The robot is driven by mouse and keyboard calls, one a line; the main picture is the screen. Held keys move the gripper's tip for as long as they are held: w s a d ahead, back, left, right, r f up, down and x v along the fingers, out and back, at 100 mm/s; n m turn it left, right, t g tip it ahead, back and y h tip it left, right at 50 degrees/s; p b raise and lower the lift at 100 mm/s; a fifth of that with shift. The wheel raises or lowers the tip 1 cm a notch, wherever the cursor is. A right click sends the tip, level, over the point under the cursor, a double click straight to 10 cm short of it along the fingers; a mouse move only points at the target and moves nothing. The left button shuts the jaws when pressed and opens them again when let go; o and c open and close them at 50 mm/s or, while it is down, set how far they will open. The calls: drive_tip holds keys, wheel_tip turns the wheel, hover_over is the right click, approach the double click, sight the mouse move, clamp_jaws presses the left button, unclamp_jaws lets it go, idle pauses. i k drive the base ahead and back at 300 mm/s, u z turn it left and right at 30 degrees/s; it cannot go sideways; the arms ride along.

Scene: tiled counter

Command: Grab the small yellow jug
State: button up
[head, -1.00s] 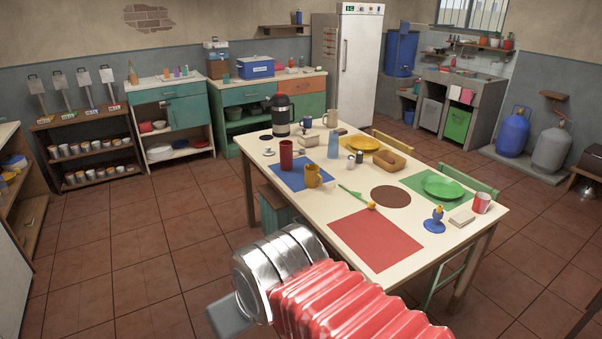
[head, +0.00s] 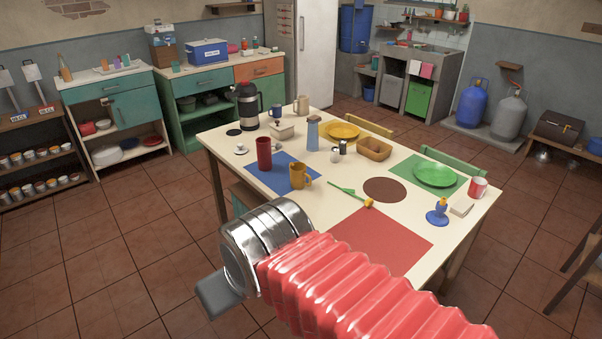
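A small mustard-yellow jug with a handle (head: 298,190) stands upright on the near right part of a blue mat (head: 270,183) on the table. A tall dark red cup (head: 264,153) stands behind it to the left. My gripper (head: 213,293) shows only as a grey part beyond the metal wrist, low in the picture. It is in front of the table's near edge, apart from the jug. My red ribbed arm covers the bottom middle. The fingers cannot be made out, and nothing is seen held.
The cream table (head: 335,203) also bears a red mat (head: 382,240), a yellow flower (head: 368,203), a blue egg-cup-like item (head: 437,212), a blue-grey bottle (head: 313,133) and a black-and-steel flask (head: 247,106). Tiled floor (head: 140,240) is clear to the left.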

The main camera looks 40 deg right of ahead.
sight(298, 174)
drive_tip(key=z, duration=0.35)
drive_tip(key=i, duration=1.35)
drive_tip(key=z, duration=0.4)
